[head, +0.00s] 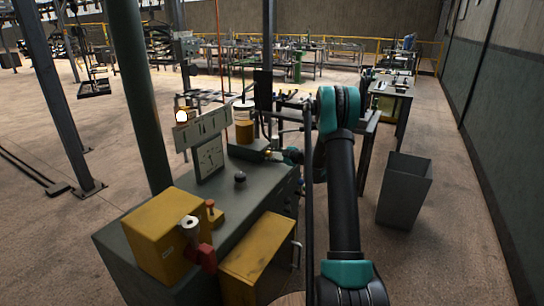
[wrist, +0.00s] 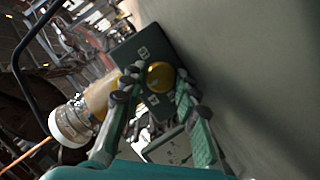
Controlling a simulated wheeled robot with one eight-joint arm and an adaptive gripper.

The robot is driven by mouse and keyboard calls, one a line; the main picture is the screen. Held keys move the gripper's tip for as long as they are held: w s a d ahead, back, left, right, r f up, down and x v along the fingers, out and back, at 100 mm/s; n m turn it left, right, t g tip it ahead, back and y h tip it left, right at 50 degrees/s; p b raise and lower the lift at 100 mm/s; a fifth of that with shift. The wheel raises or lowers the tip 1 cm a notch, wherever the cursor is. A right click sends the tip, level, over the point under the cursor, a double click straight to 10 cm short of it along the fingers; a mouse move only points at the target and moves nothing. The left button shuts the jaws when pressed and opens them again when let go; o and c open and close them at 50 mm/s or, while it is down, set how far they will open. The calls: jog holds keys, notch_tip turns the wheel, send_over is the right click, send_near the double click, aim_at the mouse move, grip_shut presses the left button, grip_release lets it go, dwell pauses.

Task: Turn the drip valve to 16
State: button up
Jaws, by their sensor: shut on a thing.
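The drip valve's round brass knob (wrist: 160,76) sits between the fingertips of my gripper (wrist: 155,88) in the wrist view. The fingers are closed on it from both sides. In the head view my gripper (head: 288,155) reaches the small brass valve (head: 268,153) low beside the oil jar (head: 243,130), which holds amber liquid. The jar also shows tilted in the wrist view (wrist: 72,122). A dark plate (wrist: 145,50) with small pale labels lies behind the knob. I cannot read any number for the valve's setting.
The jar stands on a grey-green machine bench (head: 233,205) with a dial panel (head: 209,158), a black ball knob (head: 240,178) and a yellow box (head: 160,232). A grey bin (head: 404,190) stands on the floor right of my arm. A green post (head: 140,90) rises behind the bench.

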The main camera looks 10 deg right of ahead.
jog(key=m+g, duration=0.2)
jog(key=m, duration=0.1)
jog(key=shift+w+d+y, duration=0.1)
jog(key=shift+y, duration=0.3)
jog(key=m+g+y, duration=0.1)
jog(key=m, duration=0.2)
jog(key=shift+w+d+g, duration=0.1)
jog(key=shift+g, duration=0.2)
jog(key=m+g+y, duration=0.1)
jog(key=m, duration=0.2)
jog(key=shift+y, duration=0.3)
jog(key=m+g, duration=0.1)
jog(key=m, duration=0.1)
jog(key=m+y, duration=0.1)
jog(key=m, duration=0.1)
jog(key=shift+w+d+f+g+y, duration=0.1)
jog(key=shift+w+f+g+y, duration=0.05)
jog(key=shift+g+y, duration=0.2)
jog(key=o, duration=0.9)
